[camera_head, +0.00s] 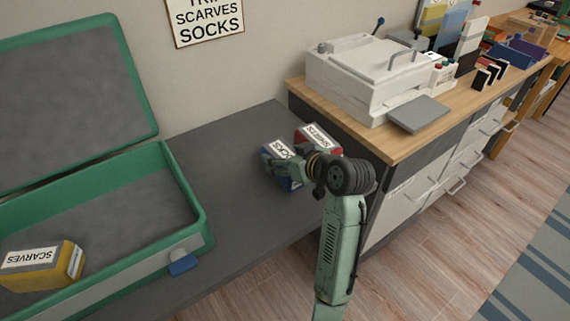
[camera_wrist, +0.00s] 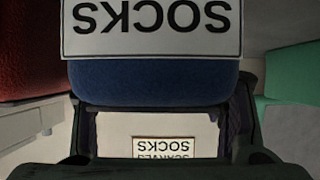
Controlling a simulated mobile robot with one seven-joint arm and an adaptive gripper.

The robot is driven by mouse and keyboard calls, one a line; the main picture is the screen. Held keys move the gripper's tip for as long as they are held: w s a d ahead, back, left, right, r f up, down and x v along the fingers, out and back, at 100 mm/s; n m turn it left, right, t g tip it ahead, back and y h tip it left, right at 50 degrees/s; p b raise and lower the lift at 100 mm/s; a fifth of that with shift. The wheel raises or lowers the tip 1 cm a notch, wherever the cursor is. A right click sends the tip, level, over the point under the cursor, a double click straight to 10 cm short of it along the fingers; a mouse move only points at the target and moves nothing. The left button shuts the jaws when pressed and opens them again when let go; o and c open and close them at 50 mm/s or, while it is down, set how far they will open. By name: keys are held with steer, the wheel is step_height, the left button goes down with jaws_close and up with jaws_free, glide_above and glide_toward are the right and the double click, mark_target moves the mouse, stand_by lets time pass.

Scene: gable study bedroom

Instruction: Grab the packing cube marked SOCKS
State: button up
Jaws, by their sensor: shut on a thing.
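The blue packing cube marked SOCKS (camera_head: 294,183) is on the dark grey bench top, at its right end. In the wrist view its blue side (camera_wrist: 150,83) and white SOCKS label (camera_wrist: 150,28) fill the upper middle, upside down. My gripper (camera_head: 277,166) is at the blue cube and shut on it. My wrist and fingers hide part of the cube in the head view. I cannot tell whether the cube is touching the bench or just above it.
A red labelled cube (camera_head: 322,136) stands close behind the blue one. A green open case (camera_head: 178,200) at left holds a yellow SCARVES cube (camera_head: 45,266). A wooden-topped cabinet (camera_head: 397,147) with a white machine (camera_head: 372,75) stands at right. The bench between case and cubes is clear.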

steer(key=c, duration=0.7)
steer(key=shift+o, duration=0.2)
